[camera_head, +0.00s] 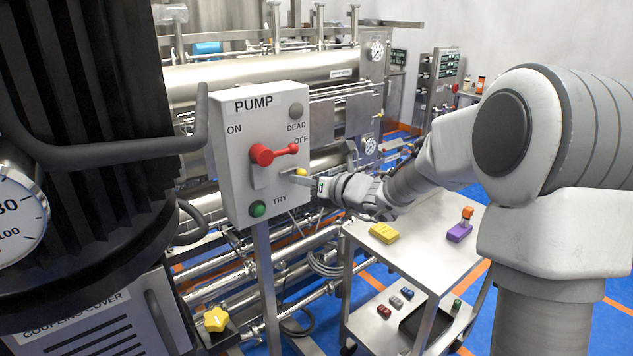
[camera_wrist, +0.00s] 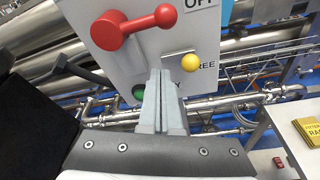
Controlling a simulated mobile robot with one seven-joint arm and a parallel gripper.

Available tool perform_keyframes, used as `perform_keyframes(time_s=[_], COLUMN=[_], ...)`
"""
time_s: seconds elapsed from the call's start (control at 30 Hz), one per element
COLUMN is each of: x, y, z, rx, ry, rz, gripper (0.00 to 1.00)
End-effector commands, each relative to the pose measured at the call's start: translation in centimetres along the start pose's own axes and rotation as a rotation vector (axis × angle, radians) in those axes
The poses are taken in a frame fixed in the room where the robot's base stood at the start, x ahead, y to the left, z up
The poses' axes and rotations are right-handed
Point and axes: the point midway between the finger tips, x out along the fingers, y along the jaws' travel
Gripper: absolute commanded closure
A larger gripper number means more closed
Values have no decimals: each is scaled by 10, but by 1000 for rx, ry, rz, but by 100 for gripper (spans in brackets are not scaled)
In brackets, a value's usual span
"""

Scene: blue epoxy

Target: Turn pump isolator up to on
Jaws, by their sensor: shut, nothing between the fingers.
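The pump isolator is a grey box (camera_head: 231,187) labelled PUMP on a post. Its red handle (camera_head: 261,154) points right, towards the OFF label; ON is printed at the upper left. In the wrist view the red handle (camera_wrist: 108,30) is at the top, its round end at the upper right. A yellow ball knob (camera_wrist: 190,62) and a partly hidden green button (camera_wrist: 138,92) sit below it. My gripper (camera_wrist: 166,75) is shut and empty, below the red handle and left of the yellow knob in the wrist view. In the head view my gripper (camera_head: 298,180) is close to the box's lower right.
A large black motor (camera_head: 85,110) with a handle bar fills the left. Steel pipes (camera_head: 300,245) run behind and below the box.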

Motion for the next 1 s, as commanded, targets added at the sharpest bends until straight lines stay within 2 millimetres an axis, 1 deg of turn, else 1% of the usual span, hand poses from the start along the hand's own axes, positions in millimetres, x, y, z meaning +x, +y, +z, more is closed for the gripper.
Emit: perform_keyframes(time_s=[0.03, 0.1, 0.2, 0.3, 0.77, 1.0], x=[3, 5, 8, 9, 10, 9], y=[2, 2, 1, 1, 0, 1], z=[12, 23, 32, 37, 39, 41], rx=[-2, -3, -2, -1, -4, -49], ry=[-2, -1, -1, 0, 0, -1], rz=[1, 0, 1, 1, 0, -11], gripper=[100, 100, 100, 100, 100, 100])
